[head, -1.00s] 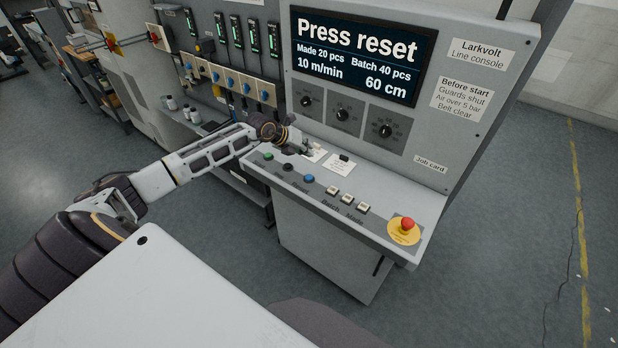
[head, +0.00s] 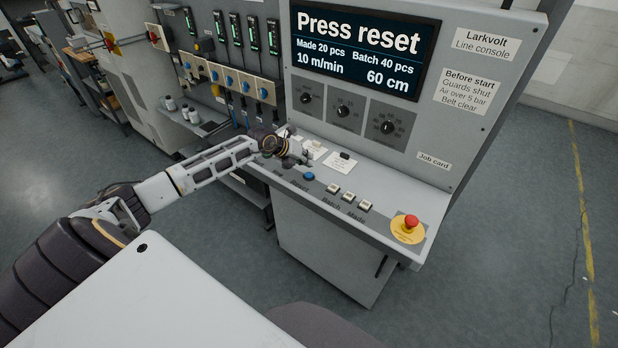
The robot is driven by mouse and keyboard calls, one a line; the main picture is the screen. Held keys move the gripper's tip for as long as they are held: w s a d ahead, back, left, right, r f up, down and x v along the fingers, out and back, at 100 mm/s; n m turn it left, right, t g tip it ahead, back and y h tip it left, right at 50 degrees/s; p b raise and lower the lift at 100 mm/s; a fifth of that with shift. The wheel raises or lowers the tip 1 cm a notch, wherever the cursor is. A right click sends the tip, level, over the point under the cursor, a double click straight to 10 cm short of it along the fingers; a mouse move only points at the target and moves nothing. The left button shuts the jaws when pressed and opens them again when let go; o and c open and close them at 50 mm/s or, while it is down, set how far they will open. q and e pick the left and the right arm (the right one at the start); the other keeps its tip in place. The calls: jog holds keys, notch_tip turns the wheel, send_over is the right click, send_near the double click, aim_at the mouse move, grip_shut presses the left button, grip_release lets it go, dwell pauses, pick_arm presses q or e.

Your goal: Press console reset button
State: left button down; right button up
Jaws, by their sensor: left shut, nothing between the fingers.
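The grey console's sloped panel (head: 395,202) carries a blue button (head: 309,176); the small label below it is hard to read but looks like "Reset". The screen (head: 362,52) above shows "Press reset", "Made 20 pcs" and "Batch 40 pcs". My left gripper (head: 302,160) is shut and empty, its tip just above and left of the blue button in the picture. I cannot tell how high it is over the panel; no contact with the blue button shows. The gripper and wrist hide the green button and cover the black button's area. My right gripper is not in view.
Several pale square buttons (head: 349,197) run right of the blue button. A red emergency stop (head: 411,222) on a yellow disc sits at the panel's right end. Cards (head: 340,163) lie behind the buttons, below three black dials (head: 343,112).

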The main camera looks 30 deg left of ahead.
aim_at(307, 173)
pick_arm(q)
jog(key=shift+f+b, duration=0.5)
jog(key=shift+f, duration=0.6)
jog(key=shift+f+b, duration=0.4)
jog(key=shift+f, duration=0.5)
dwell(2.2)
jog(key=shift+r, duration=0.2)
jog(key=shift+r+p, duration=0.7)
jog(key=shift+r, duration=0.05)
jog(key=shift+r+p, duration=1.8)
jog(key=shift+r, duration=0.7)
